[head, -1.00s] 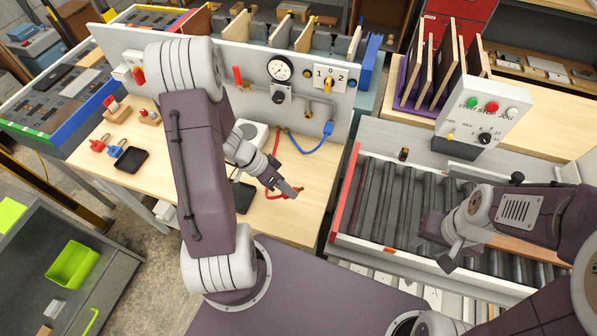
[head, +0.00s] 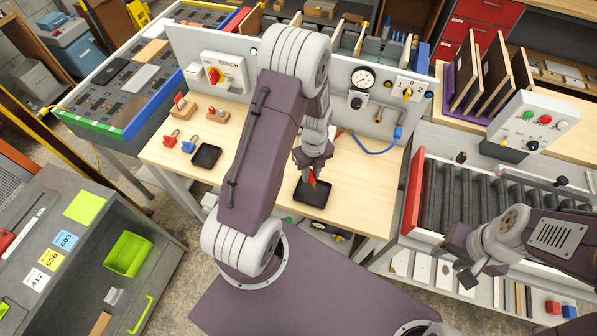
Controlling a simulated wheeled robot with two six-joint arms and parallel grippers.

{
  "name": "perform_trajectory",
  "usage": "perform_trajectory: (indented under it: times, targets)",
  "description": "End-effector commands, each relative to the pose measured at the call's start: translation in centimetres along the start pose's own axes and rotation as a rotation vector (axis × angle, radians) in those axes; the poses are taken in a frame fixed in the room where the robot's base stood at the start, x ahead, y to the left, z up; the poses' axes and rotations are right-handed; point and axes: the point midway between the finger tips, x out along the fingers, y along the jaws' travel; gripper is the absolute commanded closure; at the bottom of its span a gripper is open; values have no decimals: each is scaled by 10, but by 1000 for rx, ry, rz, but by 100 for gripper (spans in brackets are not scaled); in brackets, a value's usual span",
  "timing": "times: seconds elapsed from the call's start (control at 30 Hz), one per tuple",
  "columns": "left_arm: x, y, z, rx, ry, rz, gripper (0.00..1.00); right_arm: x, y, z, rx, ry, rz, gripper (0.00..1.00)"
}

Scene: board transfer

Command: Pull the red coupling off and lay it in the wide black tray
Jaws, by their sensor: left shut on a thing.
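My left gripper (head: 312,175) is above the wide black tray (head: 301,197), pointing down. It is shut on the red coupling (head: 312,180), of which only a small red part shows between and below the fingers. The coupling appears to be over the tray; whether it touches the tray floor I cannot tell. The tray lies on the wooden bench near its front edge. My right gripper (head: 462,272) is at the front edge of the roller conveyor, and I cannot tell how its fingers stand.
A smaller black tray (head: 206,156) lies further left, near red and blue padlocks (head: 188,146). A panel with a gauge (head: 363,79) and a blue hose (head: 382,149) stands behind. The roller conveyor (head: 470,195) is at right.

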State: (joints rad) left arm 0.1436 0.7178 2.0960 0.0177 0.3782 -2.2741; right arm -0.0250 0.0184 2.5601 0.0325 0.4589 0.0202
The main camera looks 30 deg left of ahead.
Motion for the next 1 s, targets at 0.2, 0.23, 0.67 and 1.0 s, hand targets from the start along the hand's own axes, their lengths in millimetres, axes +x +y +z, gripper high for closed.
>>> perform_trajectory:
  times: [0.2,0.23,0.67,1.0]
  targets:
    - [-1,-2,-3,10,-38,-35,100,-1,0,0,0,0,0,60]
    - [-1,-2,-3,9,-39,-36,100,-1,0,0,0,0,0,60]
    - [5,-2,-2,6,-37,-34,100,2,0,0,0,0,0,60]
    - [44,-3,-1,5,-36,-32,100,32,1,3,0,0,0,60]
